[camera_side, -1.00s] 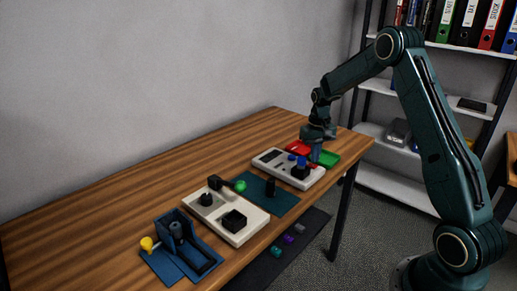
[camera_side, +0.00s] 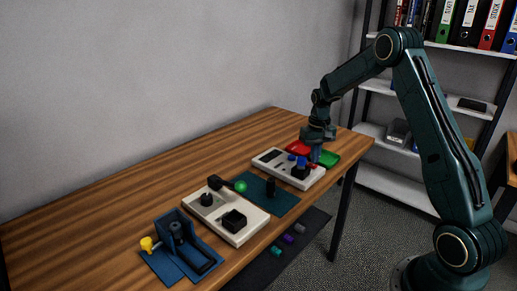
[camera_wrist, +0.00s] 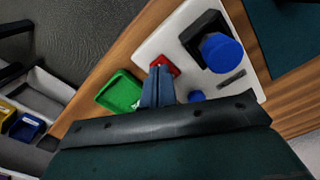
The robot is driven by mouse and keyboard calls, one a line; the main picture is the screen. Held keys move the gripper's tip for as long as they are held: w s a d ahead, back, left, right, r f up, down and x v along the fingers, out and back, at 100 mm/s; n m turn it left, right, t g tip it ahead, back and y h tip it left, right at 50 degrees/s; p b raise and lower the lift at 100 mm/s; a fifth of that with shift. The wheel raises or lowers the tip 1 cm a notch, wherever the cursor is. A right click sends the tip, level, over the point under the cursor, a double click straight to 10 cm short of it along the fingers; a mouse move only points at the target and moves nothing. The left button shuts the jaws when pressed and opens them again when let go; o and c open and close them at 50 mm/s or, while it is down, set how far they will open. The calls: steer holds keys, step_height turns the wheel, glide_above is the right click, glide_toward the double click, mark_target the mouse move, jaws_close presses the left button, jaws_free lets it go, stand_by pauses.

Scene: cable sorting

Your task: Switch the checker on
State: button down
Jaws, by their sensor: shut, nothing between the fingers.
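The white box with a dark display, which looks like the checker (camera_side: 262,161), lies near the far end of the table. In the wrist view its white top (camera_wrist: 150,47) carries a black block (camera_wrist: 192,43) with a blue cap (camera_wrist: 221,52), a small blue button (camera_wrist: 196,96) and a red switch (camera_wrist: 165,64). My gripper (camera_side: 316,156) is over the box's far right end, pointing down. Its fingers (camera_wrist: 157,72) are shut and empty, right at the red switch and partly hiding it. I cannot tell whether they touch it or which way the switch is set.
Nearer are a teal mat (camera_side: 282,204) with a black post, a second white box (camera_side: 216,221) with a black knob, and a blue fixture (camera_side: 167,265). The table's left side is clear.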

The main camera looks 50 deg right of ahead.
mark_target(314, 165)
steer(key=shift+f, duration=0.85)
stand_by(0.7)
steer(key=shift+r, duration=3.55)
